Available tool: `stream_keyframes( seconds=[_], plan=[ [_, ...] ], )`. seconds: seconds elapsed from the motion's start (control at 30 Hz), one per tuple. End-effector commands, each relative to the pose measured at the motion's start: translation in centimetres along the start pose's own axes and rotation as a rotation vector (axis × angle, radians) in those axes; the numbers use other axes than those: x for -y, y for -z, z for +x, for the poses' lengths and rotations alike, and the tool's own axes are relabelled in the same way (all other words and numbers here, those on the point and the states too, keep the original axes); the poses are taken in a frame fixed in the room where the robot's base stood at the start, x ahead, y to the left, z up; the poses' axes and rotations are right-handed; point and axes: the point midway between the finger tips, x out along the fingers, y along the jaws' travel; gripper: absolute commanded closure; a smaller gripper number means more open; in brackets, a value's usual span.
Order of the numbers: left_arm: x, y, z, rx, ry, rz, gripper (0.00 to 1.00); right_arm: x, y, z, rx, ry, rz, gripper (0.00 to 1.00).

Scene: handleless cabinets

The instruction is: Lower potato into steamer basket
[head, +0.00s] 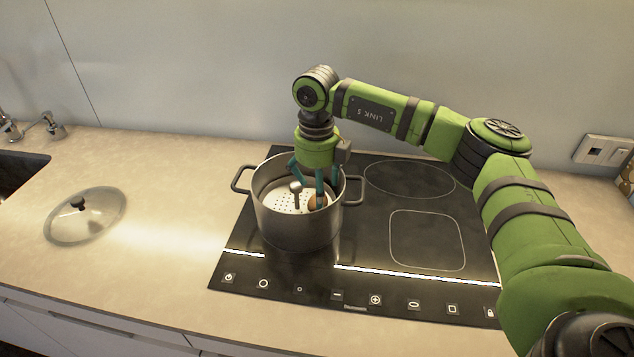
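A grey metal pot (300,230) with two side handles stands on the left part of the black cooktop. Inside it is a pale perforated steamer basket (283,203) with an upright central post (296,190). A brown potato (313,203) is low in the pot at the basket's right side, partly hidden by a finger. My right gripper (312,188) points down into the pot with its teal fingers at the potato. Whether they grip it or stand open around it is unclear, as is whether the potato touches the basket. My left gripper is out of view.
A glass lid (86,215) with a dark knob lies on the counter at left, near the sink (20,172). The cooktop (370,290) is clear right of the pot. A wall socket (602,150) is at the back right.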

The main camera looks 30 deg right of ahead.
Motion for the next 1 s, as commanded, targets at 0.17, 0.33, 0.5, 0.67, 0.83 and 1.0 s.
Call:
stream_keyframes(
  seconds=[0.17, 0.33, 0.5, 0.67, 0.83, 1.0],
  plan=[
    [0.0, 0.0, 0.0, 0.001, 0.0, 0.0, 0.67, 0.2, 0.0, 0.0, 0.0, 0.002, 0.004, 0.24],
    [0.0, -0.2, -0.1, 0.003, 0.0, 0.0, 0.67, 0.2, -0.1, -0.2, 0.003, 0.002, 0.005, 0.24],
    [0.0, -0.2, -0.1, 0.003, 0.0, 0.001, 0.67, 0.2, -0.2, -1.6, 0.008, 0.0, 0.005, 0.24],
    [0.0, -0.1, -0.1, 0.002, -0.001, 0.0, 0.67, 0.2, -0.1, -4.8, 0.01, 0.001, 0.005, 0.24],
    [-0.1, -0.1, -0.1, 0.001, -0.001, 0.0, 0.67, 0.2, 0.0, -8.4, 0.007, 0.001, 0.004, 0.24],
    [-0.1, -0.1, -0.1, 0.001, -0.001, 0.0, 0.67, 0.2, 0.1, -11.0, 0.004, 0.001, 0.005, 0.24]
  ],
)
